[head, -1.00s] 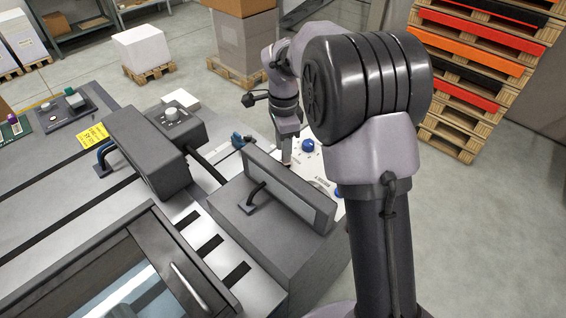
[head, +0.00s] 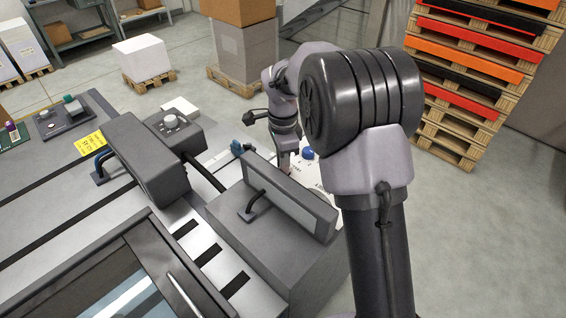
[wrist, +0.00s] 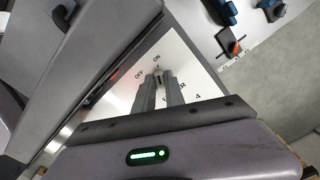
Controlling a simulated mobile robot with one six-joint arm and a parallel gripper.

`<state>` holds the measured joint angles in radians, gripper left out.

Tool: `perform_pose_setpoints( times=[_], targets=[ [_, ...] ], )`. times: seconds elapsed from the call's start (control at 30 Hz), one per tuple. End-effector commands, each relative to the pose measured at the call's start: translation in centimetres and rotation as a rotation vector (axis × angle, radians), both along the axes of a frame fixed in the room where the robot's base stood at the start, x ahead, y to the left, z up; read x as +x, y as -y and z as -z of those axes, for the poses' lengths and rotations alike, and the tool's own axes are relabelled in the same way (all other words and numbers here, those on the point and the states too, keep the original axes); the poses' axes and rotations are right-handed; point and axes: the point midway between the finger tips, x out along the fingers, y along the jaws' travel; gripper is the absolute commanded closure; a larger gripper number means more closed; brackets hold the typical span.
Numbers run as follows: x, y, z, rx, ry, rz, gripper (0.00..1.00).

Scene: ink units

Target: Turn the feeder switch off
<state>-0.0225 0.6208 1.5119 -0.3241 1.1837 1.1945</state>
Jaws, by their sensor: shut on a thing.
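In the wrist view, the feeder switch (wrist: 159,77) is a small dark knob on a white panel (wrist: 190,66). "OFF" is printed to its left and "ON" above it. My gripper (wrist: 161,80) is shut on the switch, with a finger on each side of it. The fingers hide much of the knob, so I cannot tell which mark it points to. The fingers also cover part of the lettering below, which ends in "R 4". In the head view, my gripper (head: 284,164) is at the white panel behind the grey housing, with its fingertips mostly hidden.
A grey housing (head: 270,225) with a raised lid stands in front of the panel. A blue knob (head: 308,153) sits close to my gripper's right. A dark control box with a dial (head: 171,122) is further left. Stacked pallets (head: 470,85) stand at the right, with open floor before them.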

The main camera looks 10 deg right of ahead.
Motion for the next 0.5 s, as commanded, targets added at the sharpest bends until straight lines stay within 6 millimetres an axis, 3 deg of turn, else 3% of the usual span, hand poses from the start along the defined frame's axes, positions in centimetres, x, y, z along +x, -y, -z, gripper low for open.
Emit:
perform_pose_setpoints(
  times=[0.27, 0.5],
  targets=[
    [-0.13, 0.03, -0.23, 0.0, -0.002, -0.116, 1.0],
    [-0.3, 0.06, -0.36, 0.001, -0.002, -0.323, 1.0]
  ],
)
